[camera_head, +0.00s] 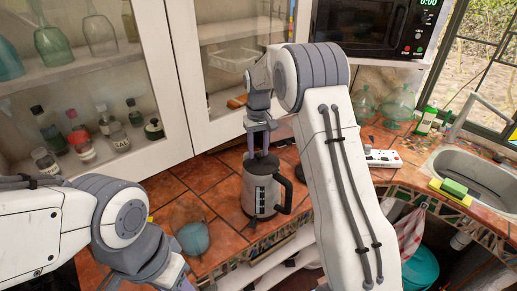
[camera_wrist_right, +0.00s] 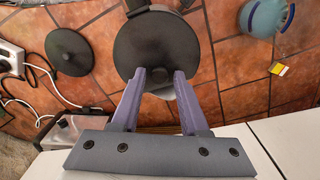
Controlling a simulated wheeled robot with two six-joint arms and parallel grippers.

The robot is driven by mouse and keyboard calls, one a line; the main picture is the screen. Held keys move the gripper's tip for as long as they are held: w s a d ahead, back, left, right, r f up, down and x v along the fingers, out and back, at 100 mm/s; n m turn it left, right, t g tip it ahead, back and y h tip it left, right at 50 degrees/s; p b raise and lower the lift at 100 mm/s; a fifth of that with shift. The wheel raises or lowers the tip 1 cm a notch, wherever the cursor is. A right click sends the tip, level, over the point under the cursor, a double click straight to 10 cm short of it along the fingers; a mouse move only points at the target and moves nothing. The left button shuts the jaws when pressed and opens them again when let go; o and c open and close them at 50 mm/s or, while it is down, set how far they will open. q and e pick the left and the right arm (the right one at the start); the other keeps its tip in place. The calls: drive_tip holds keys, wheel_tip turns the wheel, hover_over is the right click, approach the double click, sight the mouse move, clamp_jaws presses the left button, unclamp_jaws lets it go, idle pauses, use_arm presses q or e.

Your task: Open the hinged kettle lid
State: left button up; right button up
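The kettle (camera_head: 262,192) stands upright on the tiled counter, grey with a dark handle on its right side. Its dark round lid (camera_wrist_right: 150,45) looks shut, lying flat across the top. My right gripper (camera_head: 262,154) points down at the kettle top from above. In the right wrist view its two fingers (camera_wrist_right: 160,75) are apart, with their tips over the near part of the lid; I cannot tell whether they touch it. Nothing is held between them. My left gripper is mostly cut off at the bottom of the head view, and its fingertips are hidden.
A blue round vessel (camera_head: 193,238) stands left of the kettle near the counter edge. A dark round disc (camera_wrist_right: 70,52) lies beside the kettle. A white power strip (camera_head: 383,158) and a sink (camera_head: 480,180) are to the right. Glass-fronted cabinets stand behind.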

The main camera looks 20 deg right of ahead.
clamp_jaws()
idle(1.2)
